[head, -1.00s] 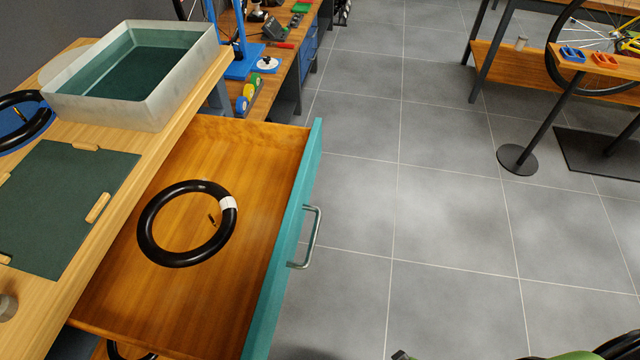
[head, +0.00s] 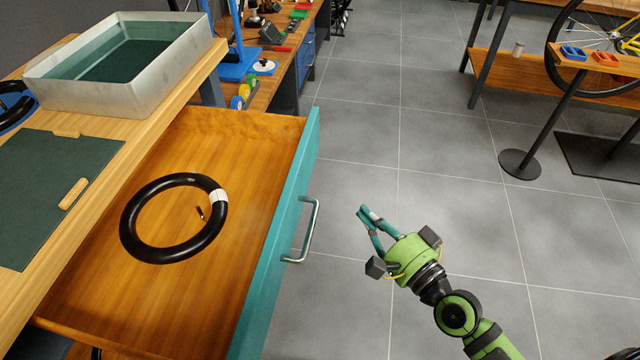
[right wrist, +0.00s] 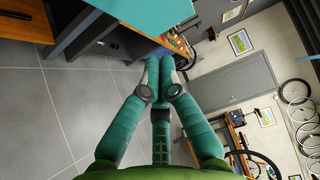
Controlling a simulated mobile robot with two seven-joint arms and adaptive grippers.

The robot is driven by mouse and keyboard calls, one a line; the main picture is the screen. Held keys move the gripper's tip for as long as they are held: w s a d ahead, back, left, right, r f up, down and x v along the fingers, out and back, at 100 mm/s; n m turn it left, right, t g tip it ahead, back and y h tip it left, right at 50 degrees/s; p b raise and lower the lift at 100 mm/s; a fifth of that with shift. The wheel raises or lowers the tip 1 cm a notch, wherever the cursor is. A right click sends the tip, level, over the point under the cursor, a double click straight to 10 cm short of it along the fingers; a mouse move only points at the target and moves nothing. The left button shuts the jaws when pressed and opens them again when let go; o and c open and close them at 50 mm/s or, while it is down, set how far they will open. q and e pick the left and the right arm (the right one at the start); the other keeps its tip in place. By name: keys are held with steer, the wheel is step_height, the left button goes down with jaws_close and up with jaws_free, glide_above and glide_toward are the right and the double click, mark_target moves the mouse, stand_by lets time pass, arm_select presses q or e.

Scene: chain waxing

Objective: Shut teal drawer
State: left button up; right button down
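The teal drawer (head: 285,235) is pulled out from under the wooden bench at the left of the head view. Its teal front has a metal bar handle (head: 312,232) facing right. A black ring-shaped tube (head: 140,247) with a white band lies inside, around a small dark piece (head: 200,213). My right gripper (head: 363,211) is to the right of the handle, apart from it, with its fingers together and nothing seen between them. The fingertips (right wrist: 160,62) also meet in the right wrist view, where a teal panel (right wrist: 165,14) shows at the top. My left gripper is not in view.
A metal-walled basin (head: 125,92) and a dark green mat (head: 45,190) are on the bench (head: 110,165). The grey tiled floor (head: 430,150) right of the drawer is clear. A round black stand base (head: 519,164) is farther right.

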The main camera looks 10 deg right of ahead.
steer(key=p, duration=0.2)
glide_toward(307, 168)
steer(key=w+d, duration=0.2)
steer(key=w, duration=0.1)
steer(key=a, duration=0.1)
steer(key=w+a, duration=0.2)
steer(key=a, duration=0.1)
steer(key=shift+a+f+p, duration=0.1)
steer(key=shift+p, duration=0.3)
